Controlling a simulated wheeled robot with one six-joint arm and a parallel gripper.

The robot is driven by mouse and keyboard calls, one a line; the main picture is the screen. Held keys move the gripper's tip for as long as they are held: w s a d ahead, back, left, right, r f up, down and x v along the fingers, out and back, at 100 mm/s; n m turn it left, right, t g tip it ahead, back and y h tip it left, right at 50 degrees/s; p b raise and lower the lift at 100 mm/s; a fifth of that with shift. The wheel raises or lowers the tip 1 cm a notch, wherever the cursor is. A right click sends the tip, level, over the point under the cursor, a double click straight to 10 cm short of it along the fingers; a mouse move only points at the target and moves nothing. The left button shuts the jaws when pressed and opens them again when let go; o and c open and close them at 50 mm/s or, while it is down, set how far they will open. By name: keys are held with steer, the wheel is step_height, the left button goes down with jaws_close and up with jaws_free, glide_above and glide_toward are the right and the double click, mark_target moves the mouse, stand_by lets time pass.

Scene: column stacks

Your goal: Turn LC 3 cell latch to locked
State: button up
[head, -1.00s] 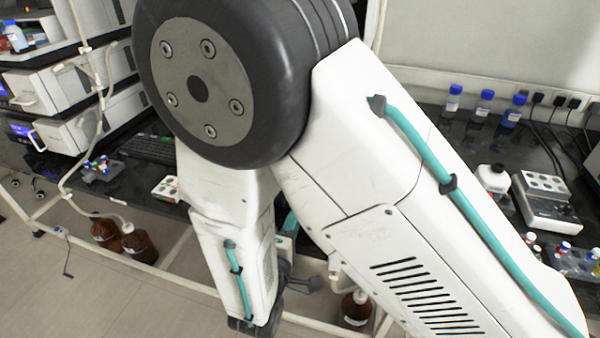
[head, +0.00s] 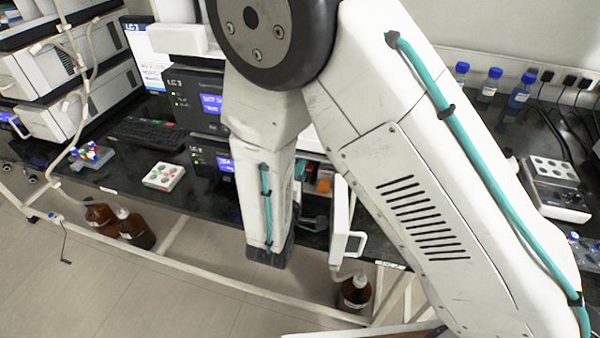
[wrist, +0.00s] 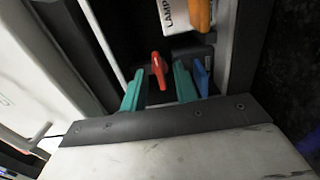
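In the wrist view, my gripper (wrist: 159,75) is open, with its two teal fingers apart inside an open instrument bay. A small red lever (wrist: 158,70), which looks like the cell latch, stands upright in the picture in the gap between the fingertips. I cannot tell whether a finger touches it. A blue part (wrist: 201,77) is close to the right of the right finger. In the head view, the dark instrument stack (head: 190,98) with LC labels and lit screens has its white door (head: 342,225) swung open.
An orange lever (wrist: 199,14) hangs beside a white label reading LAMP above the right finger. Pale walls flank the bay. In the head view, a keyboard (head: 150,133) and a white tray (head: 164,176) are left of the stack. Brown bottles (head: 135,230) stand below the bench.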

jaws_close()
steer(key=shift+n, duration=0.4)
steer(key=n, duration=0.2)
steer(key=shift+n, duration=0.4)
steer(key=n, duration=0.3)
steer(key=shift+n, duration=0.4)
steer(key=n, duration=1)
steer(key=shift+n, duration=0.4)
